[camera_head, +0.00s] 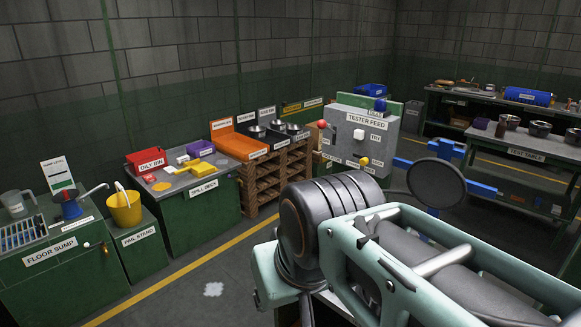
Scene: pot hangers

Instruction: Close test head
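A grey machine labelled TESTER FEED (361,137) stands at the middle right. No part is clearly labelled as a test head. A dark round disc (436,183) stands in front of blue bars (482,189), right of the machine; I cannot tell what it belongs to. My gripper is not visible.
A green floor sump cabinet (60,262), a yellow pail (124,210) and a drill deck (198,200) line the left wall. Orange and black bins (240,145) sit on wooden pallets. A test table (525,152) with bowls stands at right.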

